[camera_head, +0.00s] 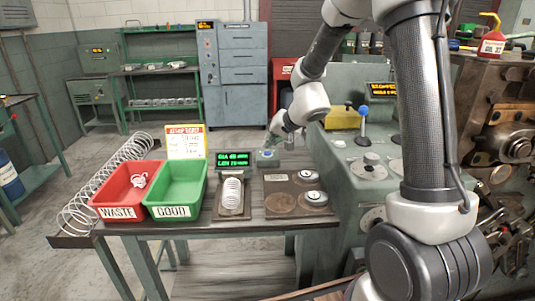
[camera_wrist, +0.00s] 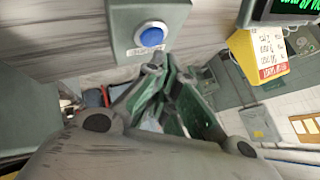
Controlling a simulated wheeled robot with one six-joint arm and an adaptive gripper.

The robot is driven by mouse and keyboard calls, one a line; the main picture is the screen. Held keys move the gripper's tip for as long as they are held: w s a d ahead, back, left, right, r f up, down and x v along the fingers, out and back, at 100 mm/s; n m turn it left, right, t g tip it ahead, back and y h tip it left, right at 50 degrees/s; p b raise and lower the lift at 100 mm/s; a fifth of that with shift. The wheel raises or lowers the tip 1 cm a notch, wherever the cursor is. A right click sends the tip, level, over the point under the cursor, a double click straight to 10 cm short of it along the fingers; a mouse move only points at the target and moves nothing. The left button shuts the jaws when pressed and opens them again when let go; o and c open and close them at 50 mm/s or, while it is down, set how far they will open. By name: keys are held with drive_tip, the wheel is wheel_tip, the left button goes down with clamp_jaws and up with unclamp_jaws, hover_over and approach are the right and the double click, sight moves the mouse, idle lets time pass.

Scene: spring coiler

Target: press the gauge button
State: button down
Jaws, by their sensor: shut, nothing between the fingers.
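The gauge button is a round blue cap (camera_wrist: 151,37) on a grey box, with a small label below it in the wrist view. In the head view the button box (camera_head: 267,158) stands on the table, right of the gauge display (camera_head: 233,159) with green text. My gripper (camera_head: 270,142) is just above and behind the button box in the head view. In the wrist view my gripper (camera_wrist: 168,88) is shut and empty, its fingers below the blue button in the picture. It looks apart from the button; the exact gap is hard to tell.
A spring (camera_head: 232,194) lies on the gauge stand below the display. A red WASTE bin (camera_head: 118,212) holding a coil and an empty green GOOD bin (camera_head: 173,212) stand left. A plate with round discs (camera_head: 281,203) lies right. The green machine (camera_head: 350,185) borders the table's right side.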

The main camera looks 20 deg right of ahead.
sight(269, 152)
drive_tip(key=shift+r, duration=2.5)
drive_tip(key=shift+s+a+f, duration=0.1)
drive_tip(key=shift+s+a, duration=0.1)
drive_tip(key=shift+a, duration=0.05)
drive_tip(key=s+d+f+n+g, duration=0.15)
drive_tip(key=s+g, duration=0.35)
drive_tip(key=s, duration=0.9)
drive_tip(key=s+d+r+n+h, duration=0.1)
drive_tip(key=s+d+r, duration=0.2)
drive_tip(key=s, duration=0.4)
drive_tip(key=s+d+r+h, duration=0.1)
drive_tip(key=s+d+r, duration=0.2)
drive_tip(key=s+d, duration=0.2)
drive_tip(key=s+d+r+n+t+h, duration=0.1)
drive_tip(key=s+d+r, duration=0.3)
drive_tip(key=s, duration=0.6)
drive_tip(key=shift+d+n+h, duration=0.35)
drive_tip(key=shift+d+h, duration=0.05)
drive_tip(key=shift+d, duration=0.1)
